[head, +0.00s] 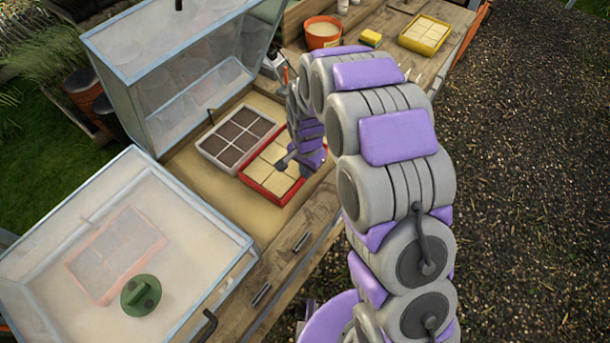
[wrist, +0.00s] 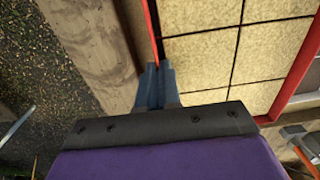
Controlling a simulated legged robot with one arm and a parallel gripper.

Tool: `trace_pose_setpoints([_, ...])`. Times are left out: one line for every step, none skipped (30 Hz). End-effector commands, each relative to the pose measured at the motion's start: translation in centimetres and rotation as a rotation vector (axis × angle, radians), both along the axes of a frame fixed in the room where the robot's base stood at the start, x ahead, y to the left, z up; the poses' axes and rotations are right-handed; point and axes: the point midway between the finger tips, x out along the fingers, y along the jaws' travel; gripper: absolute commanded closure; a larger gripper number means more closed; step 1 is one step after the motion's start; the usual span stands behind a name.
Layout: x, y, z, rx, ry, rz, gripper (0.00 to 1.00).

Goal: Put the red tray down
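The red tray (head: 262,194), with cream square cells, is at the front edge of the sandy base of the open glass box, next to the grey tray. My gripper (head: 308,160) is over its right side and hides part of it. In the wrist view my fingers (wrist: 154,72) are close together on the tray's thin red rim, with the cream cells to the right; the tray's opposite rim (wrist: 301,70) also shows. The tray looks level. I cannot tell whether its underside touches the base.
The grey tray (head: 208,150) with dark cells lies just behind. The glass lid (head: 165,75) is raised. A red pot (head: 322,36), yellow sponge (head: 371,37) and yellow tray (head: 421,47) are on the far bench.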

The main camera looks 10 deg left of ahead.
Motion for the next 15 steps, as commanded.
trace_pose_setpoints([0.0,0.0,-0.5,0.001,0.001,0.0,1.0])
trace_pose_setpoints([0.0,0.0,-0.8,0.001,0.001,0.0,1.0])
trace_pose_setpoints([-0.1,-0.1,-1.3,0.0,0.002,0.0,1.0])
trace_pose_setpoints([-0.1,-0.1,-1.8,0.001,0.003,0.0,1.0])
trace_pose_setpoints([0.0,-0.1,-2.2,0.001,0.002,0.0,1.0])
trace_pose_setpoints([0.0,-0.1,-2.7,0.002,0.001,0.0,1.0])
trace_pose_setpoints([0.0,-0.1,-3.0,0.002,0.0,0.0,1.0])
trace_pose_setpoints([0.0,-0.1,-3.2,0.003,-0.002,0.0,1.0])
trace_pose_setpoints([0.1,-0.2,-3.3,0.003,-0.003,0.0,1.0])
trace_pose_setpoints([0.1,-0.1,-3.3,0.004,-0.003,0.0,1.0])
trace_pose_setpoints([0.1,-0.1,-3.3,0.003,-0.004,0.0,1.0])
trace_pose_setpoints([0.1,-0.1,-3.2,0.003,-0.004,0.0,1.0])
trace_pose_setpoints([0.1,-0.1,-3.2,0.003,-0.004,0.0,1.0])
trace_pose_setpoints([0.1,-0.1,-3.2,0.004,-0.003,0.0,1.0])
trace_pose_setpoints([0.1,-0.1,-3.2,0.003,-0.003,0.0,1.0])
